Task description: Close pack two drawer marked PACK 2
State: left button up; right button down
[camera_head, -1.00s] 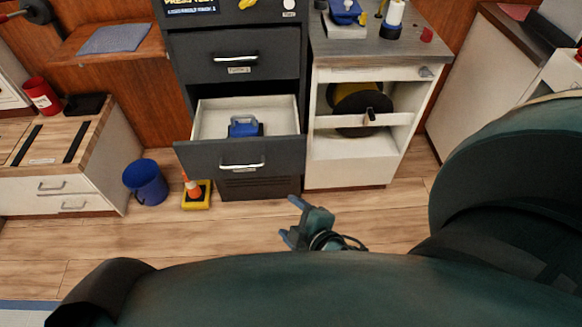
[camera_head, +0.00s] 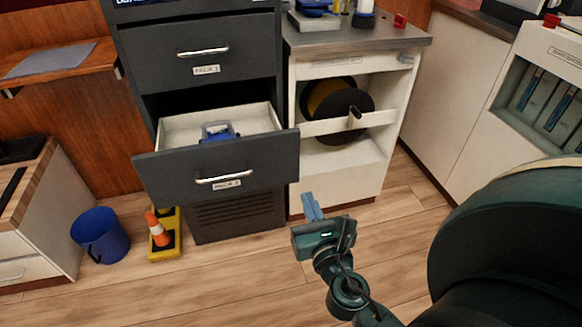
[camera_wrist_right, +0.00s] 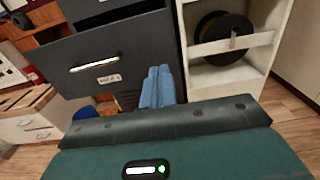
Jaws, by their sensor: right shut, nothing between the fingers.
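The dark grey PACK 2 drawer (camera_head: 228,170) stands pulled out of its cabinet in the head view, with a silver handle (camera_head: 225,178) and a label below it. A blue item (camera_head: 218,131) lies inside the white drawer tray. The drawer front also shows in the right wrist view (camera_wrist_right: 130,52), to the left of the fingers. My right gripper (camera_head: 312,207) is shut and empty, in front of the cabinet, to the right of and lower than the drawer front in the picture. Its blue fingers (camera_wrist_right: 157,88) are together in the wrist view. My left gripper is not in view.
The PACK 1 drawer (camera_head: 205,52) above is shut. A white cabinet with a cable reel (camera_head: 338,103) stands to the right. A blue bucket (camera_head: 101,236) and a yellow base with an orange cone (camera_head: 158,232) stand on the floor at left. The front floor is clear.

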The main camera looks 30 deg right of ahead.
aim_at(288, 152)
jog(key=p+x, duration=0.1)
jog(key=x, duration=1.1)
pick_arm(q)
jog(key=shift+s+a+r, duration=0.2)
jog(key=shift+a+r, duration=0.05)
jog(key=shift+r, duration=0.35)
pick_arm(e)
jog(key=shift+w+d, duration=0.2)
jog(key=shift+w, duration=0.5)
